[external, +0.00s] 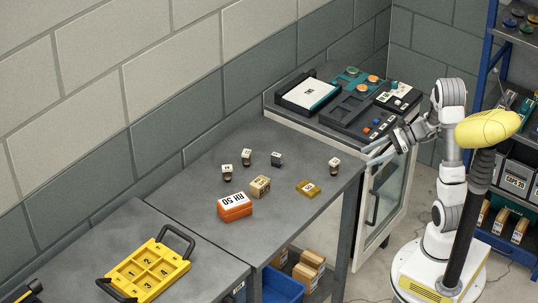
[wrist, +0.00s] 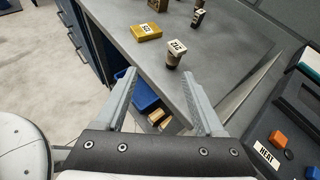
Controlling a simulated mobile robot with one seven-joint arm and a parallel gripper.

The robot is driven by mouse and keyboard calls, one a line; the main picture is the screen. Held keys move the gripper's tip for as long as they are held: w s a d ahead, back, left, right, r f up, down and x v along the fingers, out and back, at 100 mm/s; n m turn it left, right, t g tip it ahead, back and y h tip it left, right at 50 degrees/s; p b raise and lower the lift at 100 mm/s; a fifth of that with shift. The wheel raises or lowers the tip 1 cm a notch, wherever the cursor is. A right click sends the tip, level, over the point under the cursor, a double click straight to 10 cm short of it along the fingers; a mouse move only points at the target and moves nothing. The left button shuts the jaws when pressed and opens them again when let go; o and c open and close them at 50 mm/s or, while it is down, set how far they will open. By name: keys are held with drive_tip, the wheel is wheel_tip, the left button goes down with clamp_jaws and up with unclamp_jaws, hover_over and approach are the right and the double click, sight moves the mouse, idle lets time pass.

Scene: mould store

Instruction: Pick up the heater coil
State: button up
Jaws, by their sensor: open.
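My gripper (external: 374,158) is open and empty at the table's right end; its two fingers show in the wrist view (wrist: 157,80). A small piece with a pale labelled top and dark lower part (external: 334,166) stands upright on the table near the fingers. In the wrist view the same piece (wrist: 177,50) is just beyond the fingertips, apart from them. A flat yellow labelled piece (external: 309,188) lies left of it, also in the wrist view (wrist: 146,31). I cannot tell by looks which thing is the heater coil.
Several small labelled pieces, a tan block (external: 260,187) and an orange box (external: 235,207) stand on the grey table (external: 300,150). A yellow compartment tray (external: 150,270) lies at the front left. A control bench (external: 345,120) adjoins the table's right end. A blue bin (external: 283,288) is below.

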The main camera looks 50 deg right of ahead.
drive_tip(key=d+m+t, duration=0.1)
drive_tip(key=d+m, duration=0.1)
drive_tip(key=b, duration=0.2)
approach(325, 175)
drive_tip(key=w+a, duration=0.2)
drive_tip(key=shift+w+a+r, duration=0.15)
drive_tip(key=shift+w+r, duration=0.05)
drive_tip(key=shift+w, duration=0.15)
drive_tip(key=shift+t, duration=0.3)
drive_tip(key=shift+b+x, duration=0.7)
drive_tip(key=shift+x, duration=2.3)
drive_tip(key=shift+c, duration=0.2)
drive_tip(key=shift+r+h, duration=0.1)
drive_tip(key=shift+h, duration=0.2)
clamp_jaws()
